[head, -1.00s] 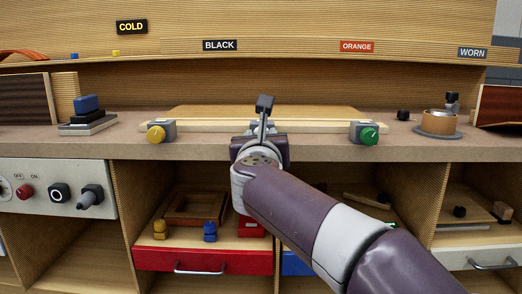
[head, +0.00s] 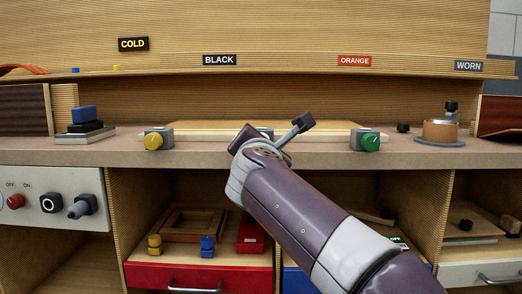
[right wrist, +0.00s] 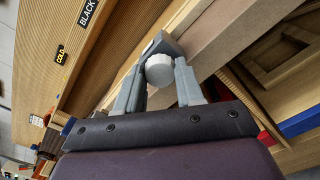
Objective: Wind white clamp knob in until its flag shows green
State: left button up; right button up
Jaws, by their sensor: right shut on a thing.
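The white clamp knob (right wrist: 159,70) shows in the right wrist view, in front of its grey clamp block (right wrist: 163,45). My right gripper (right wrist: 161,78) is shut on the knob, one grey finger on each side. In the head view my right gripper (head: 262,140) is at the middle of the bench's front edge, rolled over, and hides the knob. Only a sliver of the grey block shows there. I cannot make out the white clamp's flag in either view. My left gripper is not in view.
A yellow-knobbed clamp (head: 153,141) stands left of the gripper and a green-knobbed clamp (head: 370,142) stands right, both along the pale board (head: 215,126). Shelves and drawers are below.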

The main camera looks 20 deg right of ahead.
jog(key=shift+m, duration=0.3)
dwell(0.4)
jog(key=o, duration=1)
jog(key=shift+o, duration=0.2)
jog(key=v, duration=1.2)
jog(key=shift+s+b, duration=0.3)
jog(key=shift+s, duration=0.05)
jog(key=shift+a, duration=0.1)
